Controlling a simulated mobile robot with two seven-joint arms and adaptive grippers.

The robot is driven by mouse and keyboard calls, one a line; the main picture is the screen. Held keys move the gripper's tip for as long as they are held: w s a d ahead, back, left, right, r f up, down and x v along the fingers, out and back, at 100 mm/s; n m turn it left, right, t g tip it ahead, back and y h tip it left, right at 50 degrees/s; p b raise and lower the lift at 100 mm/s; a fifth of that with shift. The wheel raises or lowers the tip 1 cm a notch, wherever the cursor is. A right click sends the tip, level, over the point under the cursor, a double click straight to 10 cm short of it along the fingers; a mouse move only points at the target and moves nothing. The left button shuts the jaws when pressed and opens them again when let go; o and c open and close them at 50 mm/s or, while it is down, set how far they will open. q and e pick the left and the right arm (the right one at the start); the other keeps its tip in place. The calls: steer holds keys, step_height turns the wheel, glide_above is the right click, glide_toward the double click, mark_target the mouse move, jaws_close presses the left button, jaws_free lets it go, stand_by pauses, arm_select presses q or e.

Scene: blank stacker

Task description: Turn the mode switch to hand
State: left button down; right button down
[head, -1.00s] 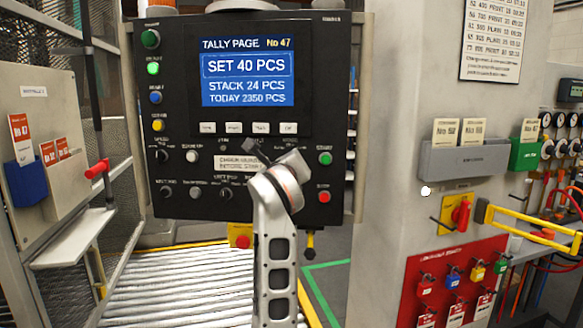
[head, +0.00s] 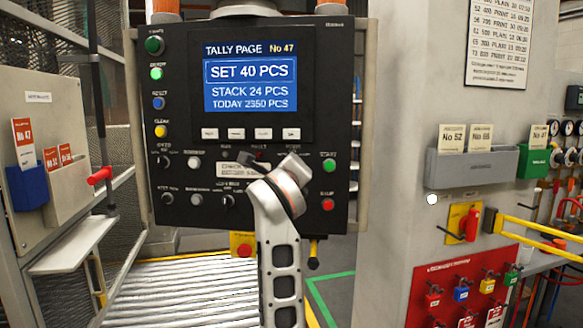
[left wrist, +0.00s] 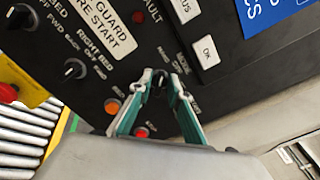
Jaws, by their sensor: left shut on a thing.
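The black control panel (head: 235,120) stands straight ahead in the head view, with a blue screen and several knobs and buttons. My left gripper is in front of its lower right part. In the left wrist view its two green-sided fingers (left wrist: 161,82) come together on a small dark knob (left wrist: 160,87), the mode switch, on the panel face. In the head view the wrist (head: 285,185) covers this knob, so its pointer cannot be read. The labels beside it are partly hidden and too small to read surely. My right gripper is not in view.
In the head view, a green button (head: 329,166) and a red button (head: 328,204) sit right of my wrist. In the wrist view, another black knob (left wrist: 75,69) and an OK key (left wrist: 206,52) are close by. A roller conveyor (head: 190,290) lies below the panel.

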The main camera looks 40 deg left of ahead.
arm_select(q)
steer(key=c, duration=2.2)
jaws_free()
steer(key=v, duration=0.7)
steer(key=shift+s+d, duration=0.1)
steer(key=shift+s, duration=0.15)
